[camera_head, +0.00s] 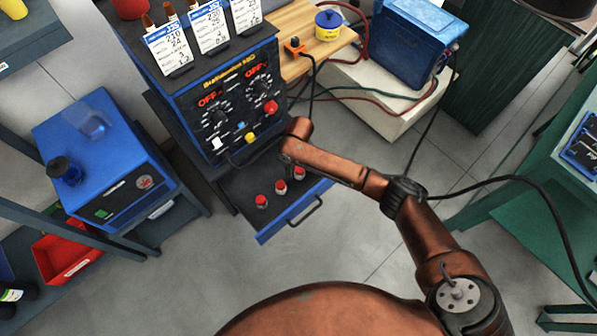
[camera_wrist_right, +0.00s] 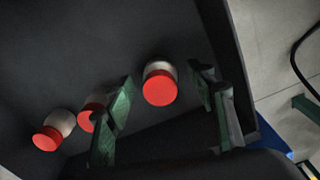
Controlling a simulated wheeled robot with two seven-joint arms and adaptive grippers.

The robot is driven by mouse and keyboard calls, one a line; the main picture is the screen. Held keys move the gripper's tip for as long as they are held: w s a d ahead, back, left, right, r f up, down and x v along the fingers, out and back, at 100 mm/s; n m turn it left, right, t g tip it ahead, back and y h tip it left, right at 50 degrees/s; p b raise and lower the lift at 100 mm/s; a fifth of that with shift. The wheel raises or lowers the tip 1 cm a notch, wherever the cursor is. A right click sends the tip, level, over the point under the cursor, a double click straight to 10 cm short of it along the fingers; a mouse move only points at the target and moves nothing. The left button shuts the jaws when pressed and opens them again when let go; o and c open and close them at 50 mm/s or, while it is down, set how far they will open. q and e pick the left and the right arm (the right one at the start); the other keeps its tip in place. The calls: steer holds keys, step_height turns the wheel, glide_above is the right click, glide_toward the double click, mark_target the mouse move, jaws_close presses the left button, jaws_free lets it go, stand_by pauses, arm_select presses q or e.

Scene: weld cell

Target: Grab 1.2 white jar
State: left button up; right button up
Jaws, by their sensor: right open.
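Three small white jars with red lids stand in an open dark drawer (camera_head: 240,205): a front one (camera_head: 261,201), a middle one (camera_head: 281,187) and a back one (camera_head: 299,173). My right gripper (camera_head: 286,157) hangs over the drawer close to the back jar; it is small and dark there. In the right wrist view its green fingers (camera_wrist_right: 162,76) are open, with one white jar (camera_wrist_right: 160,84) between them and a gap on each side. I cannot read any size mark. My left gripper is not in view.
A blue welding machine (camera_head: 225,90) with knobs and label cards stands above the drawer. A blue box (camera_head: 105,165) on a stand is at left, a red bin (camera_head: 68,258) below it. A cable hangs along my right arm. The floor in front of the drawer is clear.

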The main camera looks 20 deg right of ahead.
steer(key=shift+f, duration=0.1)
steer(key=c, duration=1.3)
steer(key=shift+o, duration=0.2)
